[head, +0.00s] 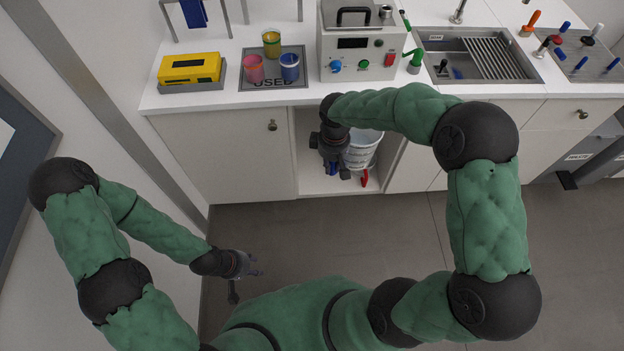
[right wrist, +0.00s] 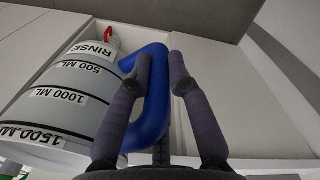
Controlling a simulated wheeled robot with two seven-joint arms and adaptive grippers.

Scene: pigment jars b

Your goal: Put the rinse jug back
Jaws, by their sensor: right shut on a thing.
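The rinse jug (head: 362,151) is white with a blue handle and a red spout tip. It is in the open cupboard bay (head: 312,184) under the counter. In the right wrist view the jug (right wrist: 75,95) shows its RINSE label and volume marks. My right gripper (right wrist: 160,72) is shut on the jug's blue handle (right wrist: 155,122), with one finger on each side. In the head view my right gripper (head: 334,168) is at the jug's left side, and my arm hides part of the jug. My left gripper (head: 257,267) is empty and looks open, low over the floor.
On the counter, pink (head: 253,69), yellow (head: 271,43) and blue (head: 289,67) jars are at a mat marked USED (head: 264,85). Cupboard walls flank the bay.

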